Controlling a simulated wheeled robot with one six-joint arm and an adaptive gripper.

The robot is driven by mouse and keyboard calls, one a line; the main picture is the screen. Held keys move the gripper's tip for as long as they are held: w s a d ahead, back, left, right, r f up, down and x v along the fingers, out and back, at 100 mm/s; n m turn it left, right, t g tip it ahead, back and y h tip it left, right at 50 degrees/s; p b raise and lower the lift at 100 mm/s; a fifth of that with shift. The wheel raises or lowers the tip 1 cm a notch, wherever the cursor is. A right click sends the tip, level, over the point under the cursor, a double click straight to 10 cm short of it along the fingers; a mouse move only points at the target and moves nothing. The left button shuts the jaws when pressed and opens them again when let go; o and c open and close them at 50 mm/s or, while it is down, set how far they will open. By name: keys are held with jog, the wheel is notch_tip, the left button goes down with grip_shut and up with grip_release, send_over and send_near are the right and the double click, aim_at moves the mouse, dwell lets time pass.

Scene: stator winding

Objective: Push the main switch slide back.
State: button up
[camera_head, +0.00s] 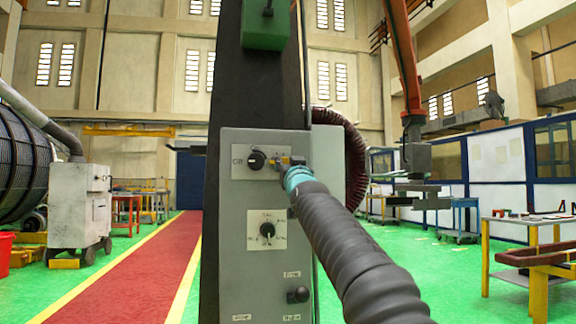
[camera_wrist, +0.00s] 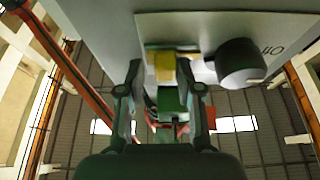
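A grey control box (camera_head: 240,270) stands on a dark column. A small plate on its upper front carries a round black knob (camera_head: 256,160), also seen in the wrist view (camera_wrist: 240,62). Beside the knob is a small yellow block (camera_wrist: 165,67), which looks like the switch slide; in the head view it is mostly hidden by my gripper. My gripper (camera_head: 284,163) is at the plate, just right of the knob. In the wrist view its two fingers (camera_wrist: 160,75) stand apart on either side of the yellow block, with gaps visible; contact cannot be told.
A second dial (camera_head: 267,230) and a small black lever knob (camera_head: 298,295) sit lower on the box. A green box (camera_head: 265,25) is mounted higher on the column. A dark red hose (camera_head: 355,165) curves behind the right side.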

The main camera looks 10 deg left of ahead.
jog(key=shift+s, duration=0.15)
jog(key=v, duration=1.1)
jog(key=shift+s+f, duration=0.2)
jog(key=shift+s, duration=0.1)
jog(key=shift+d, duration=0.1)
dwell(0.4)
jog(key=s+d+f+g+h, duration=0.15)
jog(key=f+g, duration=0.25)
jog(key=f, duration=0.9)
jog(key=s+d+f+g+h, duration=0.15)
jog(key=f+g, duration=0.35)
jog(key=f, duration=0.7)
jog(key=s+d+f+m+g+h, duration=0.1)
jog(key=s+d+f+g, duration=0.1)
jog(key=s+d+f, duration=0.4)
jog(key=s+d+f+m+g+h, duration=0.1)
jog(key=s+d+f, duration=0.6)
jog(key=s, duration=1)
jog(key=s+d+f+m+g+h, duration=0.2)
jog(key=s+d+f, duration=0.5)
jog(key=s, duration=0.4)
jog(key=shift+s+d+f+g+h, duration=0.25)
jog(key=shift+f+g+h, duration=0.25)
jog(key=shift+f+g, duration=0.25)
